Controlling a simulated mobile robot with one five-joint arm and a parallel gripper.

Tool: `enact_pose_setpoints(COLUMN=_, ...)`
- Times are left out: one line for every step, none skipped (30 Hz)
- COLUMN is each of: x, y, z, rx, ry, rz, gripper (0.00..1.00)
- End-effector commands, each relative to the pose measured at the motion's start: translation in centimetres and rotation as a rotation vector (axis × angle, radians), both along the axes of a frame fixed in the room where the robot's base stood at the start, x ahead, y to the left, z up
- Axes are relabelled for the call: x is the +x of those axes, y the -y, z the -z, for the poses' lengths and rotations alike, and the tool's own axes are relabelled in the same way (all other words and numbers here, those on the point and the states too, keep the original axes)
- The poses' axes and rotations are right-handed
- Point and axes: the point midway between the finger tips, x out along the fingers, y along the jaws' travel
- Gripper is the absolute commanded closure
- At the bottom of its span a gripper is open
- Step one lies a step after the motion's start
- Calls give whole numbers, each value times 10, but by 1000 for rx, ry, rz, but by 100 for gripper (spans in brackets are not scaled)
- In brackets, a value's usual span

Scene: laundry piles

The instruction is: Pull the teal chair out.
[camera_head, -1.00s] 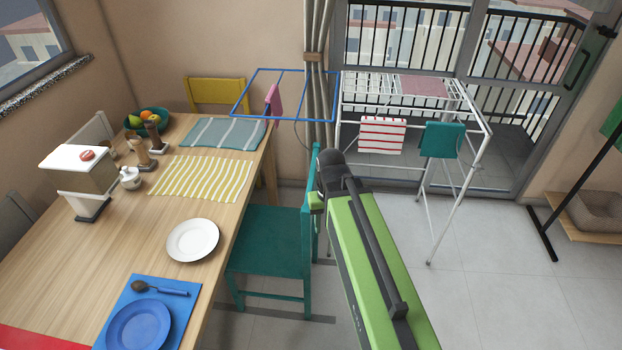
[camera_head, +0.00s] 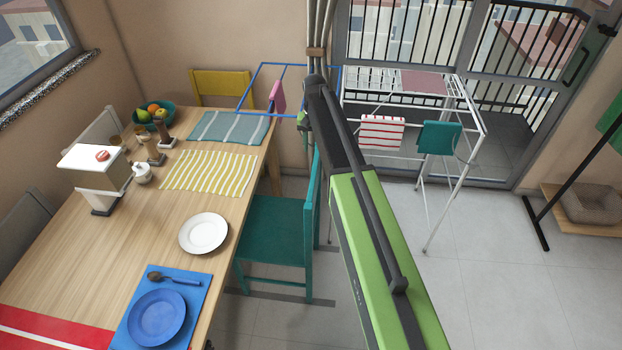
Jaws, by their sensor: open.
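The teal chair (camera_head: 275,228) stands at the right long side of the wooden table (camera_head: 118,232), its seat partly under the tabletop edge. Its upright back (camera_head: 311,213) faces right and is partly covered by my green and black arm (camera_head: 362,215). My arm reaches up and away from the lower right, past the right of the chair back. My gripper's fingers are hidden behind the arm, and I see no contact with the chair.
A white drying rack (camera_head: 470,110) with cloths stands right of my arm by the balcony door. A blue rack frame (camera_head: 290,66) is behind. A yellow chair (camera_head: 222,88) is at the table's far end.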

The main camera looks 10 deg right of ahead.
Motion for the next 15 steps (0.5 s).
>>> enact_pose_setpoints(x=0, y=0, z=15, rx=0, ry=0, rz=0, gripper=58)
enact_pose_setpoints(x=0, y=0, z=21, rx=0, ry=0, rz=0, gripper=58)
enact_pose_setpoints(x=0, y=0, z=29, rx=0, ry=0, rz=0, gripper=58)
enact_pose_setpoints(x=0, y=0, z=35, rx=0, ry=0, rz=0, gripper=58)
enact_pose_setpoints(x=0, y=0, z=41, rx=0, ry=0, rz=0, gripper=58)
enact_pose_setpoints(x=0, y=0, z=50, rx=0, ry=0, rz=0, gripper=58)
enact_pose_setpoints(x=0, y=1, z=56, rx=0, ry=0, rz=0, gripper=58)
enact_pose_setpoints(x=0, y=1, z=63, rx=0, ry=0, rz=0, gripper=58)
enact_pose_setpoints(x=0, y=1, z=71, rx=0, ry=0, rz=0, gripper=58)
enact_pose_setpoints(x=0, y=1, z=77, rx=0, ry=0, rz=0, gripper=58)
enact_pose_setpoints(x=0, y=1, z=83, rx=0, ry=0, rz=0, gripper=58)
enact_pose_setpoints(x=0, y=1, z=91, rx=0, ry=0, rz=0, gripper=58)
enact_pose_setpoints(x=0, y=1, z=97, rx=0, ry=0, rz=0, gripper=58)
enact_pose_setpoints(x=0, y=1, z=103, rx=0, ry=0, rz=0, gripper=58)
enact_pose_setpoints(x=0, y=1, z=111, rx=0, ry=0, rz=1, gripper=58)
